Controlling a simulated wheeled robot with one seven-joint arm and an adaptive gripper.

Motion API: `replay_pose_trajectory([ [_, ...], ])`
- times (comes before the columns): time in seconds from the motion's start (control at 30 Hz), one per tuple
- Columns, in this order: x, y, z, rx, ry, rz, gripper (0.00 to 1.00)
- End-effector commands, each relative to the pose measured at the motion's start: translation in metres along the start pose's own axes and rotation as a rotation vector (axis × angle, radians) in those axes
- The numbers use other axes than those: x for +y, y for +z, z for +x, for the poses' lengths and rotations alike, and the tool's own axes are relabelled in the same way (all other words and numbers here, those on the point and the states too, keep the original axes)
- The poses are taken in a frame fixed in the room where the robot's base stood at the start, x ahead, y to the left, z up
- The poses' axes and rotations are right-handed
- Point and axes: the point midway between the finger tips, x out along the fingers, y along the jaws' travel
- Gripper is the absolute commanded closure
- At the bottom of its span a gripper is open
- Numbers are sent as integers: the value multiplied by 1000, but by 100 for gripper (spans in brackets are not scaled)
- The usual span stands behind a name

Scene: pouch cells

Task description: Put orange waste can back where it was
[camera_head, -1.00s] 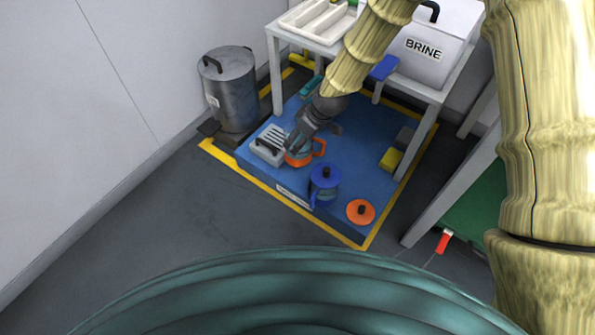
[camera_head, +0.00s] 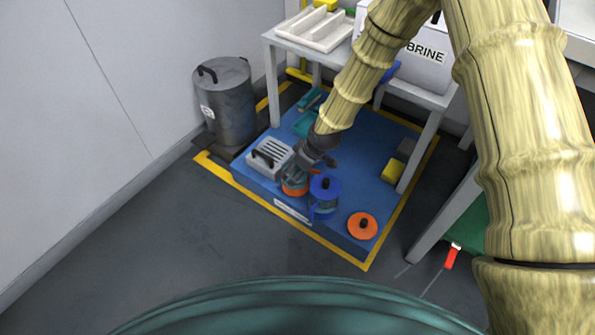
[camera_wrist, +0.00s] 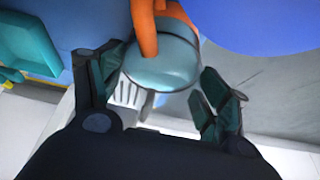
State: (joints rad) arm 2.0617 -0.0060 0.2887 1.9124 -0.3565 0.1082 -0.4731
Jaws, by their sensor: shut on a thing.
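The orange waste can (camera_head: 294,188) is at the front of the blue platform (camera_head: 357,180), between the grey slotted box and the blue can. My gripper (camera_head: 301,171) is shut on it from above and hides much of it. In the wrist view the can shows a teal-grey body (camera_wrist: 160,66) with an orange handle (camera_wrist: 146,28), between my two fingers (camera_wrist: 160,88). I cannot tell if its base touches the platform. An orange lid (camera_head: 362,226) with a dark knob lies at the platform's front right corner.
The blue can (camera_head: 325,196) stands close at the right of the orange can. The grey slotted box (camera_head: 268,158) is close at the left. A metal bin (camera_head: 226,105) stands at the back left. A table leg (camera_head: 419,150) and a yellow block (camera_head: 392,171) are at the right.

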Motion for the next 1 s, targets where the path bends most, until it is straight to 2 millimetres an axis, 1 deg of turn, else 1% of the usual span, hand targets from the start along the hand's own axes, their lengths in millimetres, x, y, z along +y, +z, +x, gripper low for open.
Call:
replay_pose_trajectory([
  [0.37,1,0,1,1,1,0,91],
  [0.4,0,0,1,0,1,0,19],
  [0.5,1,0,1,1,1,0,3],
  [0.87,1,0,1,1,1,0,3],
  [0.97,1,-1,-2,1,1,0,3],
  [1.0,1,-2,-7,1,1,1,3],
])
